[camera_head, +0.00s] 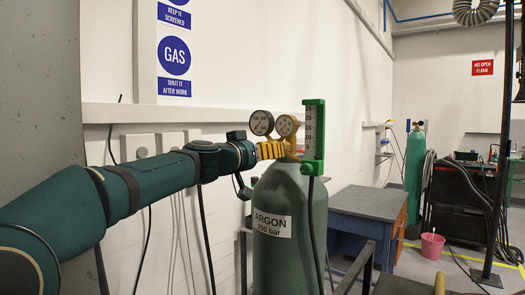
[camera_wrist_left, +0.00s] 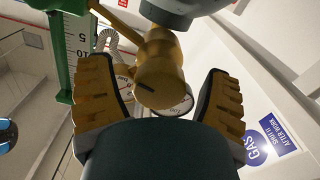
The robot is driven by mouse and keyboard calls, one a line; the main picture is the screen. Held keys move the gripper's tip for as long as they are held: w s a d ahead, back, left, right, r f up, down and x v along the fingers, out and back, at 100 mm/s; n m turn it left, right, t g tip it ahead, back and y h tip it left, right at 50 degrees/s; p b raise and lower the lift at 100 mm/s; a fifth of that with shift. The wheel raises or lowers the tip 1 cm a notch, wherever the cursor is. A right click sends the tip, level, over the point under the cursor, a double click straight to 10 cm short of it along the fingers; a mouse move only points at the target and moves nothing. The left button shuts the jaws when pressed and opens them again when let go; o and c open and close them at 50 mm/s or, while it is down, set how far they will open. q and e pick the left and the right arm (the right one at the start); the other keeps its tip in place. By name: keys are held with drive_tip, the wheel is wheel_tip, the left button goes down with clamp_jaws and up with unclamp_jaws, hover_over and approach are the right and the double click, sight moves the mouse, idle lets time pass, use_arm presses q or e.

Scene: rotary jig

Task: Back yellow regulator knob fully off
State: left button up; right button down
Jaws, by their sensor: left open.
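The yellow regulator knob (camera_wrist_left: 160,75) is a brass-yellow cylinder with a short dark line on its face, seen in the left wrist view. My left gripper (camera_wrist_left: 158,100) is open, with one ribbed yellow finger on each side of the knob. Gaps show between the knob and both fingers. In the head view my left gripper (camera_head: 272,150) is at the regulator on top of the green argon cylinder (camera_head: 275,200), and its fingers hide the knob there. Two round gauges (camera_head: 262,123) stand just above the fingers. My right gripper is not in view.
A green upright flow scale (camera_head: 314,135) stands just right of the gripper, with a dark hose below. The white wall is close behind. A blue workbench (camera_head: 365,205) and a second green cylinder (camera_head: 414,170) stand farther right.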

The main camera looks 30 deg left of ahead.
use_arm(q)
drive_tip(key=c, duration=1.2)
drive_tip(key=shift+n, duration=0.4)
drive_tip(key=n+b, duration=0.1)
drive_tip(key=n, duration=0.3)
drive_tip(key=shift+d, duration=0.1)
drive_tip(key=n, duration=0.5)
drive_tip(key=shift+d+r, duration=0.1)
drive_tip(key=n+p, duration=0.1)
drive_tip(key=n, duration=0.4)
drive_tip(key=shift+r+n, duration=0.1)
drive_tip(key=shift+n, duration=0.3)
drive_tip(key=n+p, duration=0.1)
drive_tip(key=n, duration=0.4)
drive_tip(key=shift+n, duration=0.3)
